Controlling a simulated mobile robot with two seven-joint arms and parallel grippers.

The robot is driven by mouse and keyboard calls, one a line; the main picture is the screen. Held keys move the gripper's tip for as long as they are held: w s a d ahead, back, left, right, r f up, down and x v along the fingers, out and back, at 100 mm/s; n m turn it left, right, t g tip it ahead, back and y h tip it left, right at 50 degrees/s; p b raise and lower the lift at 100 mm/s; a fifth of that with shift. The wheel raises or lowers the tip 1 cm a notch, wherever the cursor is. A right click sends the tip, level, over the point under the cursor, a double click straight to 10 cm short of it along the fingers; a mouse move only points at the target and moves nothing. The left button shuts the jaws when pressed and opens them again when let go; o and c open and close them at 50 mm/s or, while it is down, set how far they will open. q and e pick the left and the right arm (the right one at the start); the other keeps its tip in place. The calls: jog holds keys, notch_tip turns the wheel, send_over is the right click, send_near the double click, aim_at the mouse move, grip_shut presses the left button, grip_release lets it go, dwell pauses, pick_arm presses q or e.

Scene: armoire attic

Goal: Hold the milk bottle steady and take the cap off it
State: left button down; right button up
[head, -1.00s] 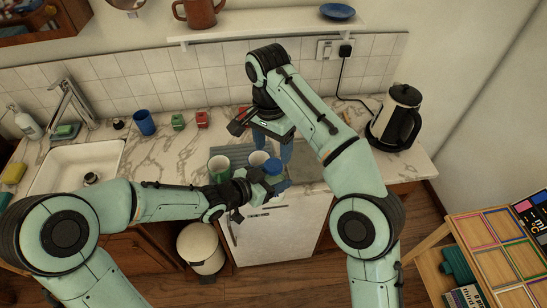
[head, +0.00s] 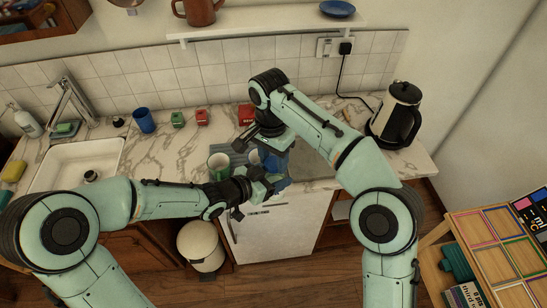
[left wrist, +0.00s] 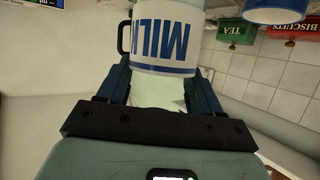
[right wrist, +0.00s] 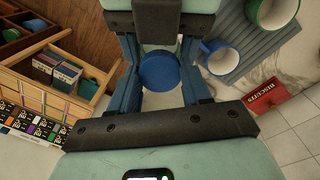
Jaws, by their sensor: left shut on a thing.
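The milk bottle (left wrist: 163,38) shows in the left wrist view, upside down in the picture, with blue MILK lettering on white. My left gripper (left wrist: 160,88) is shut on it, one finger on each side. In the head view the left gripper (head: 265,184) is at the counter's front edge. The round blue cap (right wrist: 160,71) shows from above in the right wrist view. My right gripper (right wrist: 161,66) is open, its fingers on either side of the cap with a small gap showing. In the head view my grippers mostly hide the bottle and cap.
A ribbed mat (right wrist: 240,42) holds a green mug (right wrist: 272,10) and a blue-and-white mug (right wrist: 220,58) close to the grippers. A red biscuits tin (right wrist: 272,97) stands behind. A kettle (head: 396,116) is to the right, and a sink (head: 76,166) to the left.

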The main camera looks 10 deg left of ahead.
jog(key=n, duration=0.6)
jog(key=shift+d+n, duration=0.1)
jog(key=shift+n, duration=0.3)
jog(key=o, duration=1.2)
jog(key=shift+a+r, duration=0.2)
jog(key=shift+r, duration=2.05)
jog(key=shift+c, duration=0.5)
jog(key=r+m, duration=0.1)
jog(key=m, duration=0.2)
jog(key=shift+w+a+r, duration=0.1)
jog(key=shift+w+r, duration=0.15)
jog(key=shift+r, duration=0.15)
jog(key=m, duration=0.1)
jog(key=r+m, duration=0.1)
jog(key=m, duration=0.1)
jog(key=shift+s+a+r+m, duration=0.1)
jog(key=shift+r+m, duration=0.2)
jog(key=shift+f, duration=0.6)
jog(key=shift+s+d+f, duration=0.1)
jog(key=shift+f, duration=1.55)
jog(key=shift+d+f, duration=0.1)
jog(key=shift+f, duration=1.55)
